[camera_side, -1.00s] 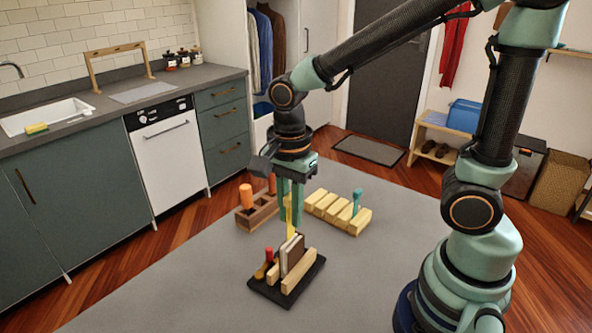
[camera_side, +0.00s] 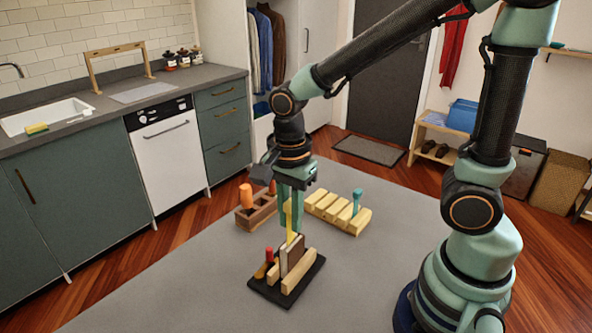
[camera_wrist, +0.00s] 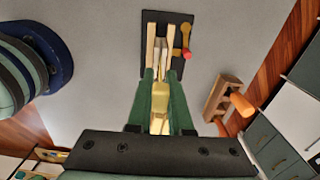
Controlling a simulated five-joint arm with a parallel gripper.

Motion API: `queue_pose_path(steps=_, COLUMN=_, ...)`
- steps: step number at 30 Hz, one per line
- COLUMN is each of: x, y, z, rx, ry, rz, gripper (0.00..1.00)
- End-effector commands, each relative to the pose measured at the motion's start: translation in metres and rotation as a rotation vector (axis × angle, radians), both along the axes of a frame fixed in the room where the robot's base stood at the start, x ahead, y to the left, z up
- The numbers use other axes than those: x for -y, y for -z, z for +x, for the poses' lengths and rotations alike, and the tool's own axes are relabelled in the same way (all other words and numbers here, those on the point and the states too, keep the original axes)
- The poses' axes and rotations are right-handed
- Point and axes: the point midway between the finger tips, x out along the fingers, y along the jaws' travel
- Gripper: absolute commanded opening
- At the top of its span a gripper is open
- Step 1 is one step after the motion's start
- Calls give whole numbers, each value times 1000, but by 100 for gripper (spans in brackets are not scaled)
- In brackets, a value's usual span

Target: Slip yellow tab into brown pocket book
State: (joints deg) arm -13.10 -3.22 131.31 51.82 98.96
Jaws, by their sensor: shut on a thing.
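My gripper (camera_side: 291,226) points down and is shut on the yellow tab (camera_side: 290,237), a thin strip held upright between the green fingers. In the wrist view the tab (camera_wrist: 160,99) lies between both fingers. The brown pocket book (camera_side: 294,258) stands upright on a black tray (camera_side: 310,276), between light wooden rails. The tab's lower end is at the book's top edge in the side view. I cannot tell whether it is inside the pocket. In the wrist view the fingers and tab partly hide the book.
A light wooden rail (camera_side: 298,271) and a red-handled item (camera_side: 268,254) share the tray. A brown wooden block (camera_side: 262,212) with an orange-handled item (camera_side: 246,196) stands behind left. A slotted pale block (camera_side: 335,213) with a teal item (camera_side: 357,197) stands behind right. The front grey surface is clear.

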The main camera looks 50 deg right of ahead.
Motion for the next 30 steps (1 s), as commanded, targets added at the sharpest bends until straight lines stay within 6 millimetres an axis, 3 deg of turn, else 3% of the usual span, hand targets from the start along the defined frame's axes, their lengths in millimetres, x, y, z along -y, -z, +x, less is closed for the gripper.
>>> queue_pose_path(steps=30, x=0, y=28, z=0, rx=-2, ry=0, rz=0, gripper=0)
